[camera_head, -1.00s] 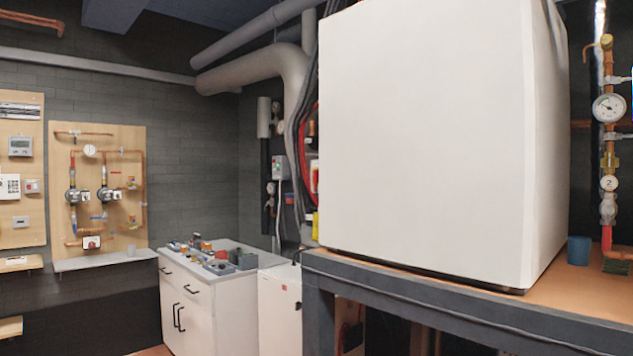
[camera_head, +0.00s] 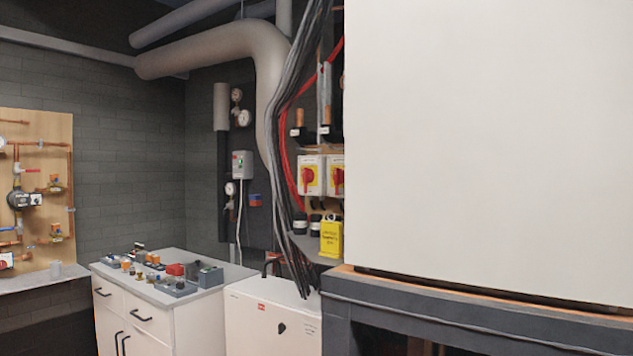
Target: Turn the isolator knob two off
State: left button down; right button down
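Two isolator switches sit side by side on the wall behind the big white unit. The left isolator knob (camera_head: 308,176) is red on a yellow plate in a light box. The right isolator knob (camera_head: 337,177) is also red on yellow, and its box is partly cut off by the edge of the white unit. I cannot read which one is numbered two. Neither of my grippers shows in the head view.
The big white unit (camera_head: 490,150) on a dark-framed bench (camera_head: 450,312) blocks the right side. A white cabinet (camera_head: 272,318) stands below the isolators, beside a drawer unit (camera_head: 150,318) with several fittings on top. Black cables (camera_head: 288,110) hang left of the isolators.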

aim_at(338, 175)
jog(key=i+j, duration=0.25)
jog(key=i, duration=0.15)
jog(key=i+j, duration=0.25)
jog(key=i, duration=0.15)
jog(key=i+j+u, duration=0.1)
jog(key=i, duration=0.3)
jog(key=i+j, duration=0.3)
jog(key=i+j+u, duration=0.05)
jog(key=i, duration=0.05)
